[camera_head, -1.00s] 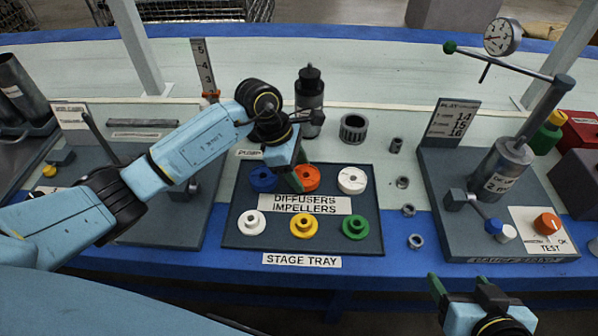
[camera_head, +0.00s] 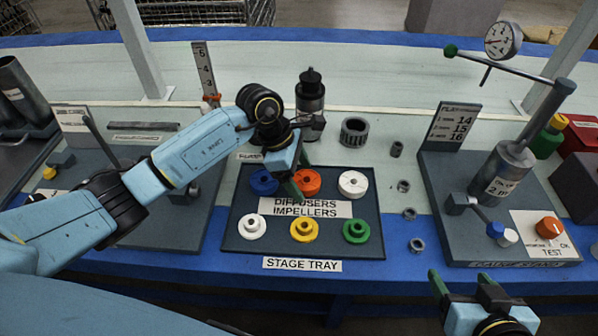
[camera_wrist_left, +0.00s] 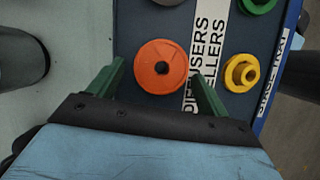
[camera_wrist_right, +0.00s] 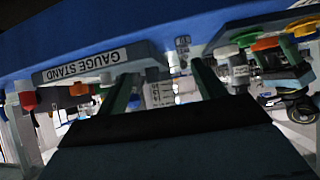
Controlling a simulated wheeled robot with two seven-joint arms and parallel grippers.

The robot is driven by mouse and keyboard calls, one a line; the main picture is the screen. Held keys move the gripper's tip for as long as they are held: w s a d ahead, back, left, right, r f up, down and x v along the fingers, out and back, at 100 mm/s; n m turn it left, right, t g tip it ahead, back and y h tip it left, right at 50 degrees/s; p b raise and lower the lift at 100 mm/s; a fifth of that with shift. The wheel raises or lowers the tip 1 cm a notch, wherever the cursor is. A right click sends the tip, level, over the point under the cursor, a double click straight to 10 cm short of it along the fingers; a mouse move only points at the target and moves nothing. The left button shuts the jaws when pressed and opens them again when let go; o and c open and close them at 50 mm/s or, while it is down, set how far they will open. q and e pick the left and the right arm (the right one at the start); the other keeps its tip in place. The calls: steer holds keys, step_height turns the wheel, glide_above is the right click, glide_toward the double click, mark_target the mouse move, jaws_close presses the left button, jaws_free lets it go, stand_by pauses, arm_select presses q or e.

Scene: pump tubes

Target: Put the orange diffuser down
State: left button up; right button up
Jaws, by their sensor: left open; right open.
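The orange diffuser (camera_head: 311,181) sits in the back row of the stage tray (camera_head: 232,232), between the blue diffuser (camera_head: 263,183) and the white diffuser (camera_head: 352,183). My left gripper (camera_head: 300,178) is over it with its fingers spread. In the left wrist view the orange diffuser (camera_wrist_left: 161,66) lies between the open fingers (camera_wrist_left: 160,75), with a gap visible on both sides. My right gripper (camera_head: 460,281) is open and empty in front of the table's front edge. In the right wrist view nothing is between its fingers (camera_wrist_right: 165,75).
White (camera_head: 252,226), yellow (camera_head: 304,229) and green (camera_head: 356,230) impellers stand in the tray's front row. A dark pump body (camera_head: 310,95) stands behind the tray. Several metal rings are to its right, before the gauge stand (camera_head: 440,235).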

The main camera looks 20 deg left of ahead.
arm_select(q)
steer(key=shift+r, duration=0.15)
steer(key=p+v, duration=0.3)
steer(key=v, duration=0.9)
steer(key=shift+p, duration=0.35)
arm_select(e)
steer(key=s+d+f+g+h, duration=0.2)
steer(key=s+d+f+g, duration=0.2)
steer(key=s+f+g, duration=0.3)
steer(key=shift+s+d+f+m+g, duration=0.35)
steer(key=shift+s+f, duration=0.25)
steer(key=shift+s, duration=0.65)
arm_select(q)
steer(key=shift+d, duration=0.1)
arm_select(e)
steer(key=shift+s, duration=0.1)
